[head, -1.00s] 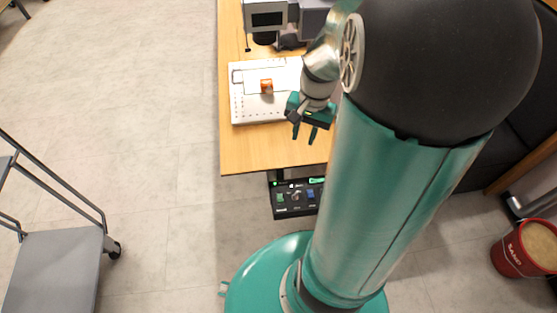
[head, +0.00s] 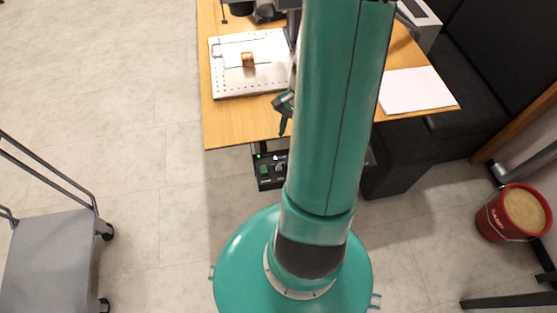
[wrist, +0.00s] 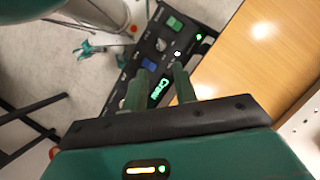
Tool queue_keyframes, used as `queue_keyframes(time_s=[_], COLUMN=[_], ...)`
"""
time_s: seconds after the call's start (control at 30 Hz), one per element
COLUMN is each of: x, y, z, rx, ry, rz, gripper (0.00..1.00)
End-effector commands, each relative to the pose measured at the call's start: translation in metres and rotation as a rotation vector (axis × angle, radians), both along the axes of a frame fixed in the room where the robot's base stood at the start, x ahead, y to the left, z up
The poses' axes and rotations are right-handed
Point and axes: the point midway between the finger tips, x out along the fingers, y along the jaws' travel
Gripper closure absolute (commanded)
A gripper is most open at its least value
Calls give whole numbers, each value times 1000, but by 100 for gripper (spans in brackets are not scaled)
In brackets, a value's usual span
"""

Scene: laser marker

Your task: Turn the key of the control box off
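The black control box (head: 267,170) hangs under the front edge of the wooden table; my arm hides its right part in the head view. In the wrist view the control box (wrist: 164,38) shows a green button, a blue button, a lit green display and a small white spot. I cannot tell for sure whether that spot is the key or which way the key points. My gripper (head: 283,124) hangs just above and behind the box in the head view. In the wrist view my gripper (wrist: 160,72) is open, its fingers apart and empty, pointing toward the box.
The wooden table (head: 228,124) carries a white perforated plate (head: 230,83) with an orange block (head: 247,59), and a white sheet (head: 414,89). A grey cart (head: 50,262) stands left, a red bucket (head: 514,213) right. The floor between cart and table is clear.

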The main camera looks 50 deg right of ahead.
Motion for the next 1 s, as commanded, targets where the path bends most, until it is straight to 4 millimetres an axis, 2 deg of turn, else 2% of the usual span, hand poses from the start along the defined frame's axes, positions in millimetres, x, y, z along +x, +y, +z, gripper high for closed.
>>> queue_keyframes(time_s=[0.4, 0.53, 0.73, 1.0], x=[-7, -7, -8, -8], y=[32, 40, 46, 46], z=[-76, -95, -110, -111], rx=[5, 3, 1, 0], ry=[3, 1, 0, -1], rz=[3, 4, 4, 4], gripper=[72, 72, 72, 72])
